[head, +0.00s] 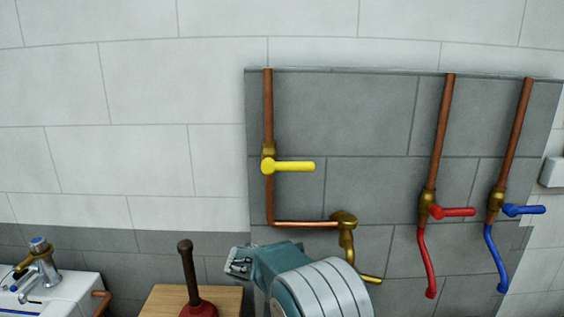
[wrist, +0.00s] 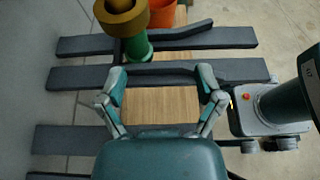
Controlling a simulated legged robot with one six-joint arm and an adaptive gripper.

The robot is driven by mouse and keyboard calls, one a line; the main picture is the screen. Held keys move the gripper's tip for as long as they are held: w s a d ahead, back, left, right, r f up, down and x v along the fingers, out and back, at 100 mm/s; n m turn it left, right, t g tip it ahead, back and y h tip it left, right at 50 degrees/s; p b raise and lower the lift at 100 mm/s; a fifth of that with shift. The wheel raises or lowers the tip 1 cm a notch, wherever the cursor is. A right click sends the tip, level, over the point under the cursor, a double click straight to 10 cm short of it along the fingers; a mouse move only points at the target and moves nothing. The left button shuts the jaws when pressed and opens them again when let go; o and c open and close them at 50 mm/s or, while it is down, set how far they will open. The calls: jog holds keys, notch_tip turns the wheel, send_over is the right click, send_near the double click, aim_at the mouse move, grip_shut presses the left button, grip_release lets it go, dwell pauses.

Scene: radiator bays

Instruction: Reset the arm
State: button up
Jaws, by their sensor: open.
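My gripper (wrist: 163,84) is open and empty in the wrist view, its two fingers spread over a wooden surface (wrist: 155,107) and dark slats. In the head view my arm's teal and grey end stands low in the middle, in front of the grey tiled panel (head: 345,115). The fingers cannot be made out clearly there. The yellow-handled valve (head: 290,166) sits on a copper pipe above and behind my arm, with its handle pointing right.
A red-handled valve (head: 455,212) and a blue-handled valve (head: 524,210) are on the right. A plunger (head: 190,280) stands on a wooden top (head: 160,300) at lower left, beside a sink tap (head: 40,262). The wrist view shows an orange container (wrist: 177,12) and a brass-and-green fitting (wrist: 125,22).

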jog(key=s+d+r+m+y, duration=0.4)
jog(key=s, duration=0.3)
jog(key=s+d+r+m+y, duration=0.4)
jog(key=s+r, duration=0.1)
jog(key=s, duration=0.3)
jog(key=s+m+t+y, duration=0.5)
jog(key=s+m, duration=0.5)
jog(key=s, duration=0.4)
jog(key=shift+s+a+r+t+y, duration=0.2)
jog(key=shift+a+r+t+y, duration=0.1)
jog(key=shift+a+r, duration=0.15)
